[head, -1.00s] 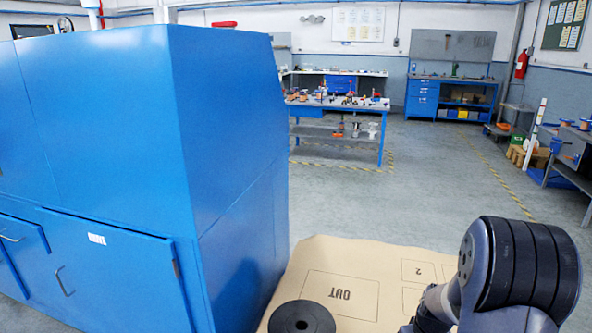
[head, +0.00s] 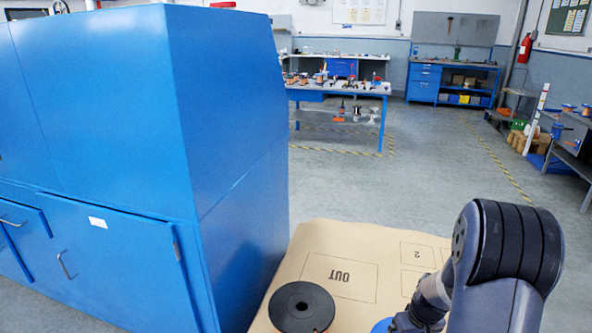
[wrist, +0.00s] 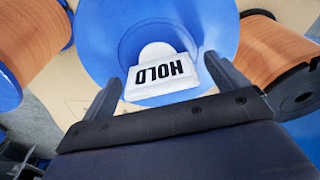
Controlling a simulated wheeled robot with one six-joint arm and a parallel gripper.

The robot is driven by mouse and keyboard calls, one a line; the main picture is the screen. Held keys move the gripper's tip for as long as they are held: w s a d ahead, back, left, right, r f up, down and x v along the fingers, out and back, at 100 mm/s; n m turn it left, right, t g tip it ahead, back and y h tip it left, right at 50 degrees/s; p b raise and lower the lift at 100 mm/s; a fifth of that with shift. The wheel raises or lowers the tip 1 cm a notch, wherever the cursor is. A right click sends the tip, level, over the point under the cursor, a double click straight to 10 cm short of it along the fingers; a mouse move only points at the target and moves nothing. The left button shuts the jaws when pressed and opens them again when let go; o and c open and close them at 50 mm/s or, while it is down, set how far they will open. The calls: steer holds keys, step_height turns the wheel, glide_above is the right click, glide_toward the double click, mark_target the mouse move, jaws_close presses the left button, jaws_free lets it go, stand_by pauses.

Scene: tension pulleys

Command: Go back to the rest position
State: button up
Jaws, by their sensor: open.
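My gripper (wrist: 162,72) is open in the wrist view, its two dark fingers apart. A white tag marked HOLD (wrist: 160,75) shows between and beyond the fingers, in front of a blue spool flange (wrist: 105,40). I cannot tell whether the fingers touch the tag. In the head view, my arm bends at the lower right and its gripper end is out of sight. The edge of a blue disc (head: 382,325) shows beside it at the bottom.
Spools of copper-coloured wire (wrist: 30,45) (wrist: 275,50) flank the tag. A black-flanged spool (head: 285,300) stands on a tan mat (head: 320,240) with OUT and 2 markings. A large blue cabinet (head: 110,130) fills the left. Open floor (head: 430,180) lies beyond, before a workbench (head: 340,90).

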step_height(320, 180, up, 3)
steer(key=shift+r+p, duration=0.1)
steer(key=shift+p, duration=0.95)
steer(key=shift+r+p, duration=0.1)
steer(key=shift+p, duration=0.35)
step_height(320, 180, up, 6)
steer(key=p, duration=0.3)
steer(key=shift+p, duration=0.35)
steer(key=shift+r, duration=0.25)
